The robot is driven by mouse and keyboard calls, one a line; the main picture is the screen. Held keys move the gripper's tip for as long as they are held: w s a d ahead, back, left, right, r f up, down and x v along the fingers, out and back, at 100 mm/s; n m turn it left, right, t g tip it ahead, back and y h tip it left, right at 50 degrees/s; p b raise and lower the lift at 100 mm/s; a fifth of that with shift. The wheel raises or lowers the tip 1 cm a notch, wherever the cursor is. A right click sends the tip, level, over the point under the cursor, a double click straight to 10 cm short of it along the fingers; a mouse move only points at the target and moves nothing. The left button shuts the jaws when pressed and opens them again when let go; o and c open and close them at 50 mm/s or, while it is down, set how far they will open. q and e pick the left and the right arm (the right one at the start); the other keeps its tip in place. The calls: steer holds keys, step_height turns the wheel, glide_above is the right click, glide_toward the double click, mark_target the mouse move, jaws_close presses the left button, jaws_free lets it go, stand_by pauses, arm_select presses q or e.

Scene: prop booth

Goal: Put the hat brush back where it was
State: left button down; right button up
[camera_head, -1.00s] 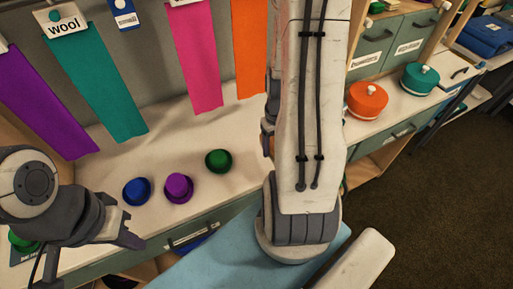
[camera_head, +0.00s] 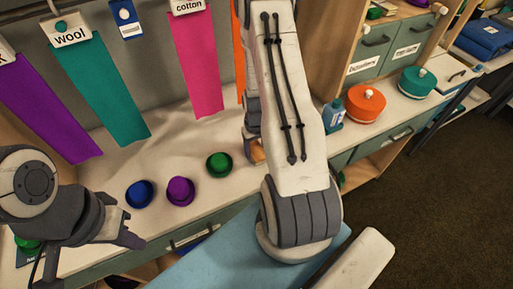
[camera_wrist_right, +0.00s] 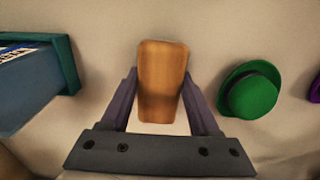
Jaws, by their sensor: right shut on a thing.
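The hat brush, a brown wooden block, shows in the right wrist view (camera_wrist_right: 162,80), with my right gripper (camera_wrist_right: 162,105) shut on it. Its bristles are not visible. In the head view a small part of the brush (camera_head: 257,150) shows at the left edge of my right arm, over the pale counter (camera_head: 110,165); that arm hides the right gripper's fingers. I cannot tell whether the brush touches the counter. My left gripper (camera_head: 130,226) is open and empty at the lower left, by the counter's front edge.
A green hat (camera_head: 219,164), purple hat (camera_head: 180,190) and blue hat (camera_head: 139,194) stand left of the brush. A blue bottle (camera_head: 333,115), orange round box (camera_head: 366,104) and teal round box (camera_head: 417,81) stand to the right. Fabric strips hang behind. The counter behind the hats is clear.

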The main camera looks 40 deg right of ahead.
steer(key=shift+f, duration=0.2)
steer(key=o, duration=1.4)
steer(key=shift+o, duration=0.2)
steer(key=shift+r, duration=0.1)
